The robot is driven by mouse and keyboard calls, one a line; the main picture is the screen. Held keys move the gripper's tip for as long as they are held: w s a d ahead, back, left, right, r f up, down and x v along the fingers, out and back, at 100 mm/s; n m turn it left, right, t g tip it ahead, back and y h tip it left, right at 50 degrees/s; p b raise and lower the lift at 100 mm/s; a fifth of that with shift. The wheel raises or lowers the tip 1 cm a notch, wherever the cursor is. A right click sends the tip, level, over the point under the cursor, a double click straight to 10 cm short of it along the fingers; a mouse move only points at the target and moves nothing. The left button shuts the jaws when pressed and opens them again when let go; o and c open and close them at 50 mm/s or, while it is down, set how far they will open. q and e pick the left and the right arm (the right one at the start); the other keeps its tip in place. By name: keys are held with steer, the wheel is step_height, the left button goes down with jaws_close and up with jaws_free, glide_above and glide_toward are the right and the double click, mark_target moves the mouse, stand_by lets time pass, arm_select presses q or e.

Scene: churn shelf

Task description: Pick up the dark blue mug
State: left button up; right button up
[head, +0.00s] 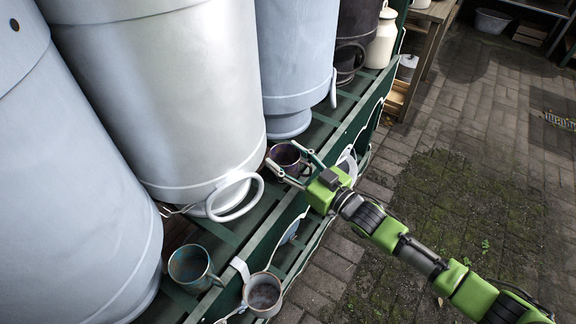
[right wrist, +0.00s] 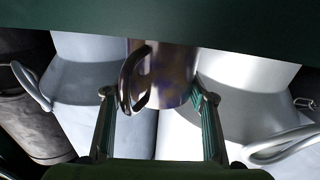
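The dark blue mug (head: 286,153), with a mottled purplish-brown surface, stands on the green shelf (head: 228,228) beside the big pale churns. My right gripper (head: 281,154) reaches in from the right, with its fingers spread on either side of the mug. In the right wrist view the mug (right wrist: 175,72) appears between the open fingertips (right wrist: 157,96), its dark handle toward the left finger. A gap shows at the left finger; whether the right finger touches the mug I cannot tell. My left gripper is not in view.
A teal mug (head: 190,265) stands on the shelf at lower left, and a grey-brown mug (head: 263,294) is near the shelf's front edge. Large churns (head: 185,95) crowd behind the dark blue mug. The paved floor (head: 480,190) to the right is open.

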steer(key=c, duration=0.4)
steer(key=shift+c, duration=0.2)
steer(key=shift+r, duration=0.6)
step_height(320, 180, up, 2)
steer(key=shift+r, duration=0.2)
steer(key=b+v, duration=0.1)
steer(key=v, duration=1.7)
steer(key=shift+b, duration=0.4)
